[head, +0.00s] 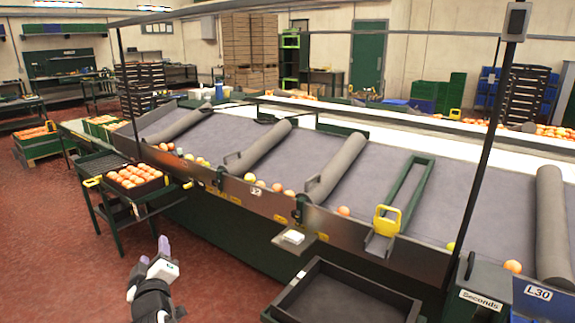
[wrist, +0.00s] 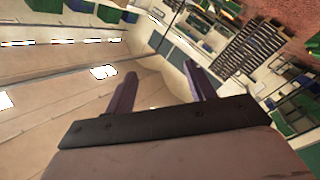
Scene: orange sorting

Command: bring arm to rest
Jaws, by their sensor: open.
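My gripper (head: 164,247) is at the lower left in the head view, raised over the red floor in front of the sorting table, with its fingers pointing up. In the wrist view my gripper (wrist: 160,88) shows two purple-grey fingers spread apart with nothing between them. The wrist view looks up past the fingers at the ceiling and the far wall. The gripper touches nothing that I can see.
The sorting table (head: 225,135) has grey rollers and several oranges along its front edge. A black tray of oranges (head: 134,180) stands on a green stand at left. An empty dark crate (head: 342,296) is at front centre. Red floor (head: 60,240) is open at left.

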